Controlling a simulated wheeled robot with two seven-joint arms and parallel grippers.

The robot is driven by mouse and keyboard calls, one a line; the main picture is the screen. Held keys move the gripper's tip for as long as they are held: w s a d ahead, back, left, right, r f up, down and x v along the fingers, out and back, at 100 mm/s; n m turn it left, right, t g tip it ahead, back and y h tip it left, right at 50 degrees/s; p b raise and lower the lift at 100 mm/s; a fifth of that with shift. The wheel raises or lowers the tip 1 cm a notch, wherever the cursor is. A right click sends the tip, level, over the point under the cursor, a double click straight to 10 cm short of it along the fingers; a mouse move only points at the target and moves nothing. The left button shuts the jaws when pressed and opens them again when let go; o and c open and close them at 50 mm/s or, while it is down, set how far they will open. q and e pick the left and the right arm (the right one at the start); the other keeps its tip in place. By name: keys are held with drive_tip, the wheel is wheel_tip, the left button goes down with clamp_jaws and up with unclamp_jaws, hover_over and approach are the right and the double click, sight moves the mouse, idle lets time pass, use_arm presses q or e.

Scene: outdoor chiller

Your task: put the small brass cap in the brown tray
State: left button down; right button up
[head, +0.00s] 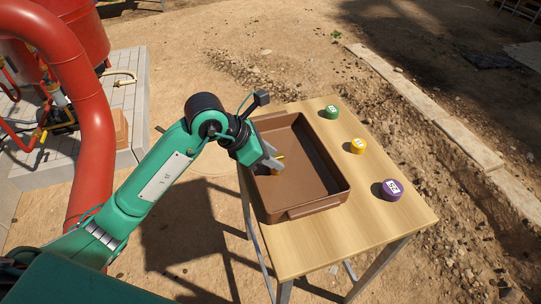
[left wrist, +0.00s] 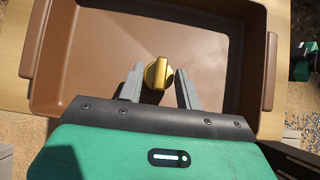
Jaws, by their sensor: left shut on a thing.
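The brown tray (head: 318,206) lies on the left part of a wooden table, and its floor and walls fill much of the left wrist view (left wrist: 215,45). My left gripper (head: 276,165) reaches over the tray's left side. It is shut on the small brass cap (left wrist: 157,74), which is gold with a raised bar across its top and sits between the grey fingertips. In the head view only a bit of the cap (head: 280,158) shows behind the fingers. The cap is over the tray's floor; I cannot tell whether it touches it. My right gripper is not in view.
Green (head: 331,112), yellow (head: 357,146) and purple (head: 391,190) round pieces with white labels stand on the wooden table (head: 375,225) right of the tray. A large red pipe (head: 88,120) rises at the left. Nothing else shows inside the tray.

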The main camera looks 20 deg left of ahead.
use_arm(q)
drive_tip(key=shift+f, duration=0.2)
drive_tip(key=c, duration=0.9)
unclamp_jaws()
drive_tip(key=shift+r, duration=0.1)
drive_tip(key=shift+c, duration=0.2)
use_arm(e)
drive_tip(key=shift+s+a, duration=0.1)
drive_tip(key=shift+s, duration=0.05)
use_arm(q)
drive_tip(key=shift+r, duration=0.2)
drive_tip(key=v, duration=1.1)
drive_tip(key=shift+s+a+r+p, duration=0.25)
drive_tip(key=shift+p, duration=0.15)
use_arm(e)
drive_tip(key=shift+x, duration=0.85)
